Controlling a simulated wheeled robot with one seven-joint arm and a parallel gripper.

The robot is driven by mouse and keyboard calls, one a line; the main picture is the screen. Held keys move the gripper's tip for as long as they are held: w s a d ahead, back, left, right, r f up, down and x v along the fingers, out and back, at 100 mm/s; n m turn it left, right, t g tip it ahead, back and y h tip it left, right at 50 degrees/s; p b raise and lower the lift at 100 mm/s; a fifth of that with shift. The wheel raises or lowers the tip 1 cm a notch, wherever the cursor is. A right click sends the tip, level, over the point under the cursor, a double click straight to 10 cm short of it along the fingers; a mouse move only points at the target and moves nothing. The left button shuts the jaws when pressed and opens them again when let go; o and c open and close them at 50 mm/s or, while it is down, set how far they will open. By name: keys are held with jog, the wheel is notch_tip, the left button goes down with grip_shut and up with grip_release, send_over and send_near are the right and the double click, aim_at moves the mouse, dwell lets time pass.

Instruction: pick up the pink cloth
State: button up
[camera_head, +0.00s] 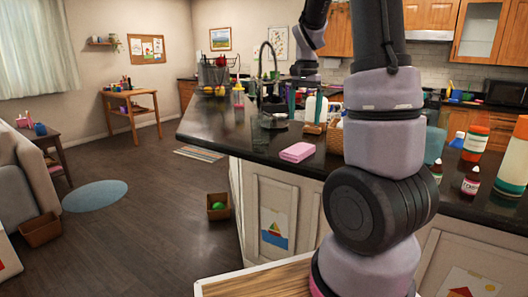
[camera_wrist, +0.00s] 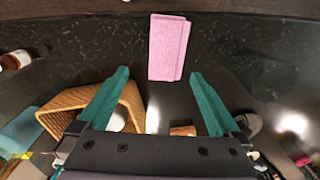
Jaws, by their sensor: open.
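The pink cloth (camera_head: 297,152) lies folded flat on the dark counter (camera_head: 222,137), near its front edge, in the head view. In the wrist view the cloth (camera_wrist: 167,48) is at the top centre, just beyond the fingertips. My gripper (camera_wrist: 158,78) is open and empty, with its two teal fingers spread apart. The cloth lies roughly in line with the gap between them and does not appear to be touched.
A wicker basket (camera_wrist: 75,98) lies beside and under the left finger in the wrist view. Bottles with orange caps (camera_head: 475,143) stand at the right.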

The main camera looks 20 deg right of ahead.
send_over(299, 148)
jog(key=f, duration=0.4)
jog(key=shift+s+a+f, duration=0.15)
jog(key=shift+s+f, duration=0.2)
jog(key=shift+f, duration=0.05)
jog(key=shift+w+f, duration=0.15)
jog(key=shift+f, duration=2.95)
jog(key=shift+c, duration=0.3)
jog(key=c, duration=1.1)
notch_tip(299, 148, up, 10)
jog(key=shift+r, duration=0.1)
